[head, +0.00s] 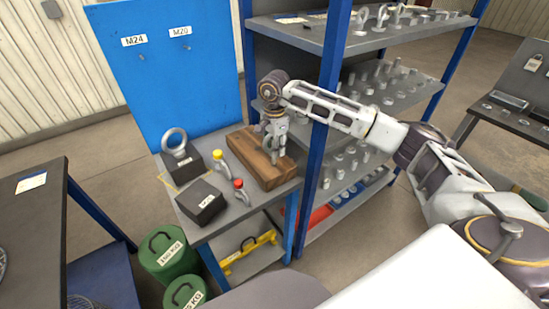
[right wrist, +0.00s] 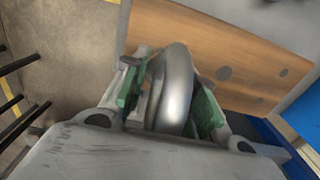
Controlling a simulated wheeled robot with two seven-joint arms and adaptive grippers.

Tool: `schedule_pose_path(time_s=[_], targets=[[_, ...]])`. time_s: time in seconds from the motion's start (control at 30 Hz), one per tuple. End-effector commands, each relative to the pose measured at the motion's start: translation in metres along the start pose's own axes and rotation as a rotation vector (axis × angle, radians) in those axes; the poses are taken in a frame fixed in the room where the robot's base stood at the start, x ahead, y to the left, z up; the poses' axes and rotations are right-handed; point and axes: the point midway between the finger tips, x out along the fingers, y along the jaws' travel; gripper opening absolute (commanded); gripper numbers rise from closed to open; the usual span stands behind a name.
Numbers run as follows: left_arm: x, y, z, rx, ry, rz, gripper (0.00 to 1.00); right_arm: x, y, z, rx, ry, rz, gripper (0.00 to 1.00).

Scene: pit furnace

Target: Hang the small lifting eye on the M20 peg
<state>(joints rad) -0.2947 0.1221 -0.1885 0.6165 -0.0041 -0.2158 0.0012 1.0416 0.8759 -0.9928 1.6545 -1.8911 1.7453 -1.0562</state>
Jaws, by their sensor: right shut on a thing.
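My right gripper (head: 275,138) is over the wooden block (head: 250,150) on the small bench. In the right wrist view its green-padded fingers (right wrist: 168,100) are shut on the steel ring of a lifting eye (right wrist: 177,80). The eye's lower end is hidden there, so I cannot tell whether it touches the block. The M20 label (head: 180,31) is on the upright blue board (head: 175,85), with a small peg (head: 187,47) below it. The M24 label (head: 134,41) is to its left. My left gripper is not in view.
A larger lifting eye (head: 174,142) stands on a dark block at the bench's left. Yellow-topped (head: 217,156) and red-topped (head: 239,185) pieces and a dark box (head: 201,203) lie nearby. A blue shelf post (head: 328,100) stands close beside my right arm.

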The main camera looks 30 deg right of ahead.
Motion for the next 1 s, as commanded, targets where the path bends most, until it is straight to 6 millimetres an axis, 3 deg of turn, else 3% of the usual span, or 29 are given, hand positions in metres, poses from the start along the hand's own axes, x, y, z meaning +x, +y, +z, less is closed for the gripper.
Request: schedule_pose_path(time_s=[0.37,0.57,0.8,1.0], targets=[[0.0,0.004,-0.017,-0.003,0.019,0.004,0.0,0.002,0.0,0.0,0.0,-0.001,0.0,0.0],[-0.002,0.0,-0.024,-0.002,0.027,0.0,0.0,0.021,0.0,0.0,0.0,-0.001,0.001,0.0],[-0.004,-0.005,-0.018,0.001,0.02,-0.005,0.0,0.043,0.0,0.0,-0.001,-0.001,-0.001,0.0],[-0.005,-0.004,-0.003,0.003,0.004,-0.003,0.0,0.046,-0.001,0.0,-0.001,-0.001,-0.002,0.0]])
